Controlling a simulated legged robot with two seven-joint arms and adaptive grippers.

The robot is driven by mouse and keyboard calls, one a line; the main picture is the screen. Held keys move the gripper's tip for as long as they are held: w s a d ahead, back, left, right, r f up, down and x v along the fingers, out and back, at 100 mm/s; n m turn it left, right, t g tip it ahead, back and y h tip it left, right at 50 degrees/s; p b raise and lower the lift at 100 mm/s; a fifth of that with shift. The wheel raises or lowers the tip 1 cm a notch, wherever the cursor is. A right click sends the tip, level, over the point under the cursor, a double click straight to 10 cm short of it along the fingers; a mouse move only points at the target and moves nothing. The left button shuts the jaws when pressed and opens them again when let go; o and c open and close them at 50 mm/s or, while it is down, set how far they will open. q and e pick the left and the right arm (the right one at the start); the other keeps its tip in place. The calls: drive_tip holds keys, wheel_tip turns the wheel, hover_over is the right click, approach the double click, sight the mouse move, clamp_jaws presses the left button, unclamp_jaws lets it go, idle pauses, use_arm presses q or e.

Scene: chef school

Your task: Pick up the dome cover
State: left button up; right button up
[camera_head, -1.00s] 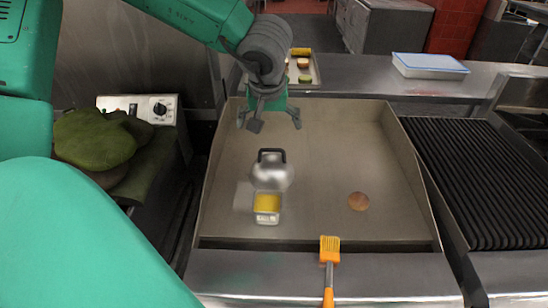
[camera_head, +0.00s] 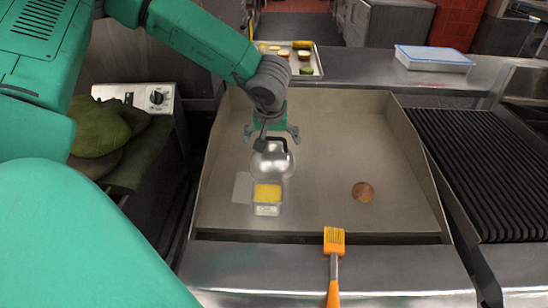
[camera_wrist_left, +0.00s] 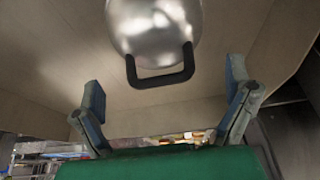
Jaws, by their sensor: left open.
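The silver dome cover (camera_head: 272,163) with a black loop handle (camera_head: 277,142) stands on the flat griddle, behind a small container of yellow stuff. My left gripper (camera_head: 270,137) is open and empty, just behind and above the dome at its handle. In the left wrist view the dome (camera_wrist_left: 155,25) is at the top centre. Its black handle (camera_wrist_left: 160,80) points toward the gap between my two spread fingers (camera_wrist_left: 165,92), with clear space on both sides. My right gripper is not in view.
The yellow-filled container (camera_head: 267,197) stands right in front of the dome. A round brown patty (camera_head: 363,192) lies on the griddle (camera_head: 320,150) to the right. An orange brush (camera_head: 334,260) lies at the front edge. A food tray (camera_head: 303,70) is behind; a ribbed grill (camera_head: 475,165) is right.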

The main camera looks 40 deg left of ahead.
sight(273, 148)
use_arm(q)
drive_tip(key=x, duration=0.4)
drive_tip(key=shift+w+a, duration=0.2)
drive_tip(key=shift+a, duration=0.05)
drive_tip(key=shift+d+r, duration=0.1)
drive_tip(key=shift+d, duration=0.25)
drive_tip(key=c, duration=1.5)
drive_tip(key=shift+a+r, duration=0.1)
